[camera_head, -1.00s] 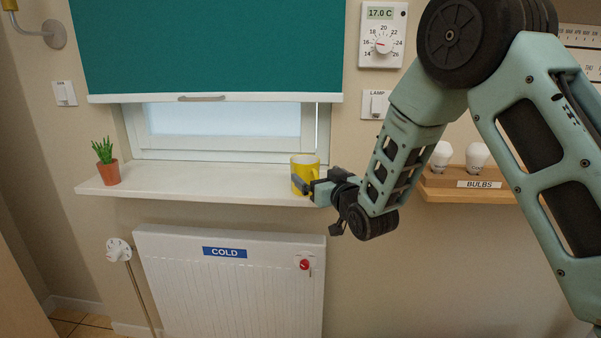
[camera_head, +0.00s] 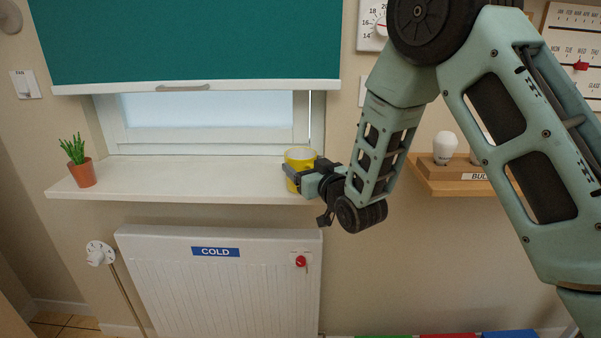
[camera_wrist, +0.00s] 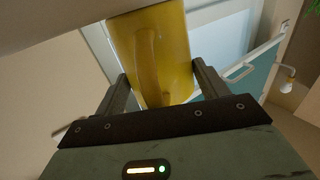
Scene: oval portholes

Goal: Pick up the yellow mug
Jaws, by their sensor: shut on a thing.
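The yellow mug (camera_head: 301,157) is upright at the right end of the white windowsill (camera_head: 180,181). My gripper (camera_head: 296,173) reaches it from the right and is shut on it. In the wrist view the mug (camera_wrist: 178,50) fills the space between the two fingers (camera_wrist: 160,88), with its handle facing the camera. One finger lies along each side of the mug. I cannot tell whether the mug's base touches the sill, as the gripper hides the lower part.
A potted cactus (camera_head: 82,173) stands at the sill's left end. A teal blind (camera_head: 190,45) hangs above the window. A radiator (camera_head: 220,285) is below the sill. The sill's middle is clear.

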